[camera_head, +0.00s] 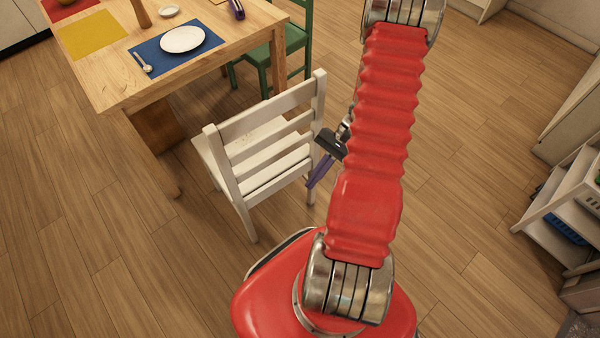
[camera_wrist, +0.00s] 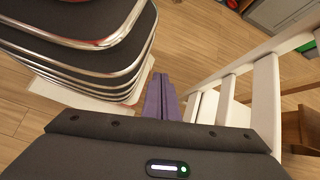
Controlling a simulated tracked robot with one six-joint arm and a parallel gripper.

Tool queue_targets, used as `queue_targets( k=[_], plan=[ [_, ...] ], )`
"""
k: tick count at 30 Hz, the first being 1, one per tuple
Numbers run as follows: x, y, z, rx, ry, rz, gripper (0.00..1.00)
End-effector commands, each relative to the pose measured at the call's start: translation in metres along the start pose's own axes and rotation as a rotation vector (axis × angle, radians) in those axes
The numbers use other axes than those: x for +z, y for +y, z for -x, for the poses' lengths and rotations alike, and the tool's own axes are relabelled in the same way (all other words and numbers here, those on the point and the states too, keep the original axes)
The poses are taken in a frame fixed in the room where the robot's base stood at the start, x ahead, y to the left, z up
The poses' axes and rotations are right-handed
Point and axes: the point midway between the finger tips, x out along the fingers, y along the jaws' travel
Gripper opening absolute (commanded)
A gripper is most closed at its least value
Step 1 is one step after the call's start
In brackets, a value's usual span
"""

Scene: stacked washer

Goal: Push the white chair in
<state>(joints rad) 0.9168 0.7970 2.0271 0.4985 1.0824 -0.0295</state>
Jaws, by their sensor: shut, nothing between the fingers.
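The white chair (camera_head: 262,150) stands upright at the near right side of the wooden table (camera_head: 116,94), its slatted back toward me. Its seat front is close to the table's edge. In the wrist view the white slats of the chair (camera_wrist: 266,104) fill the right side. My gripper (camera_head: 313,183) has purple fingers, shut and empty, pointing down beside the right part of the chair's back. In the wrist view my gripper (camera_wrist: 160,98) is just left of the slats; I cannot tell if it touches them.
A green chair (camera_head: 262,62) stands at the table's far right side. A plate (camera_head: 183,39) lies on a blue placemat (camera_head: 160,58). A white shelf (camera_head: 560,190) stands at the right. The floor between my arm and the shelf is clear.

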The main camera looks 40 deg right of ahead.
Motion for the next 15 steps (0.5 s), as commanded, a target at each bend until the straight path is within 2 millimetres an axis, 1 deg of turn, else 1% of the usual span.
queue_targets(
  k=[1,3,15],
  plan=[
    [-0.008,0.004,-0.007,-0.025,-0.024,-0.030,0.00],
    [-0.017,0.008,-0.015,-0.061,-0.054,-0.069,0.00],
    [-0.068,0.025,-0.064,-0.289,-0.219,-0.285,0.00]
  ],
)
